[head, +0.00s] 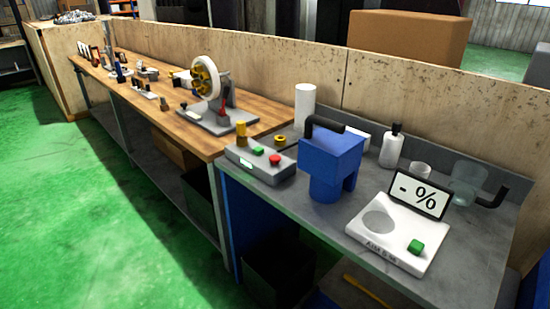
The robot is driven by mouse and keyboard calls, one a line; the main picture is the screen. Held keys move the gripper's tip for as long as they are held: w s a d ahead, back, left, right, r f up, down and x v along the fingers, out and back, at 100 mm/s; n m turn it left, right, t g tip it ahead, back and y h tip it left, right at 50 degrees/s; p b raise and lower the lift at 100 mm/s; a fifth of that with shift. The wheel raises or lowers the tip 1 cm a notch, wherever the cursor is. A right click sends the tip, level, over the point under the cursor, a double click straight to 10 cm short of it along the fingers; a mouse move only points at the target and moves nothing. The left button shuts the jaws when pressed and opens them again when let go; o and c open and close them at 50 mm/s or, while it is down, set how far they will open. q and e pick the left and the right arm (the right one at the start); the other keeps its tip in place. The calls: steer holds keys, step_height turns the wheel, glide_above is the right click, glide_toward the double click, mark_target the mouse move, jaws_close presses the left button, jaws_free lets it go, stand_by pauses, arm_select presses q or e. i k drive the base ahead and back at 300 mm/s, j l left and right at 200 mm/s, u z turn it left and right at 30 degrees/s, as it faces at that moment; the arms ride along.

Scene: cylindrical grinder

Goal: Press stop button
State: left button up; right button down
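A grey control box (258,166) sits on the grey bench top, near its left end. On its top are a red button (275,160), which looks like the stop button, and a green button (258,151) to its left. A yellow and dark knob (241,132) stands at the box's far left end. Neither of my grippers shows in the head view.
Right of the box stand a blue machine (331,165) with a black handle and a white scale (398,236) with a "- %" display. Behind are a white cylinder (305,104) and a white bottle (392,148). A wooden bench (140,98) extends left. The green floor (95,220) in front is clear.

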mark_target(274, 159)
steer(key=i+j, duration=0.15)
steer(key=i, duration=0.25)
steer(key=i+j+u, duration=0.1)
steer(key=i, duration=0.35)
